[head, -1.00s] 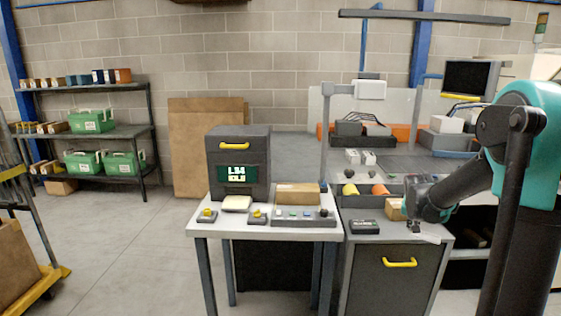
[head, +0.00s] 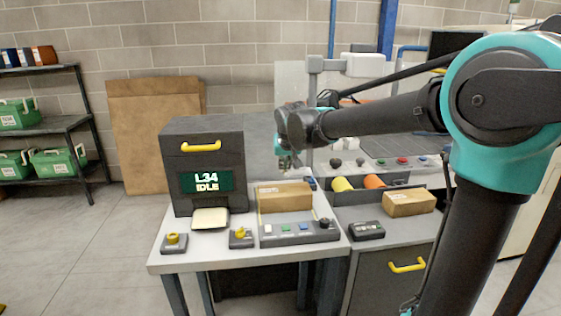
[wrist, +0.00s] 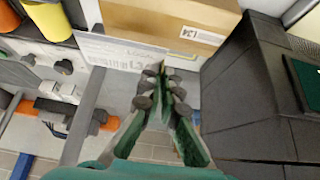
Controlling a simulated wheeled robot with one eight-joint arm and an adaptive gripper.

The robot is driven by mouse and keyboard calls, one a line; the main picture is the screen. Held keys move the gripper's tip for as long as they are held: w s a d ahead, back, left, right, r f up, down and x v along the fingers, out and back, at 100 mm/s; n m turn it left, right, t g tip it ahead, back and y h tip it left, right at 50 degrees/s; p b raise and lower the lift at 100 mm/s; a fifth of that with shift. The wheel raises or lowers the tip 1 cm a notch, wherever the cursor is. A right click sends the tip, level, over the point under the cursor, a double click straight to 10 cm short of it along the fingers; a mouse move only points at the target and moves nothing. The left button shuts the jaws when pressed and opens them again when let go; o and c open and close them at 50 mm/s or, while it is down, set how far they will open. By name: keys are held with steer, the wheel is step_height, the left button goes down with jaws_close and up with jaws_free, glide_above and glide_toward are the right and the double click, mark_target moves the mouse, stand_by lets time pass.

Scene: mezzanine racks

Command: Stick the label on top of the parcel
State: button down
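A closed cardboard parcel (head: 284,198) lies on the white table beside the dark label printer (head: 203,150), whose screen reads "L34 IDLE". In the wrist view the parcel (wrist: 165,17) shows at the top, with a small printed mark. My gripper (head: 287,168) is above the parcel's back side in the head view. In the wrist view my gripper (wrist: 162,68) has its fingertips together on a white label (wrist: 110,51) with a barcode and "L34". The label is at the parcel's edge in that picture; I cannot tell whether they touch. The label is not clear in the head view.
A second cardboard box (head: 408,203) and a small dark device (head: 367,231) sit on the cabinet to the right. A button panel (head: 300,232) and yellow-topped buttons (head: 241,236) line the table front. Yellow and orange rolls (head: 343,184) stand behind.

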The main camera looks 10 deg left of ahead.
mark_target(282, 188)
steer(key=shift+a, duration=0.4)
steer(key=shift+f, duration=2.95)
steer(key=shift+s+d+f, duration=0.1)
steer(key=shift+s+f, duration=0.05)
steer(key=shift+f, duration=0.3)
steer(key=c, duration=1.3)
jaws_free()
steer(key=shift+r, duration=0.1)
step_height(282, 188, up, 7)
stand_by(0.3)
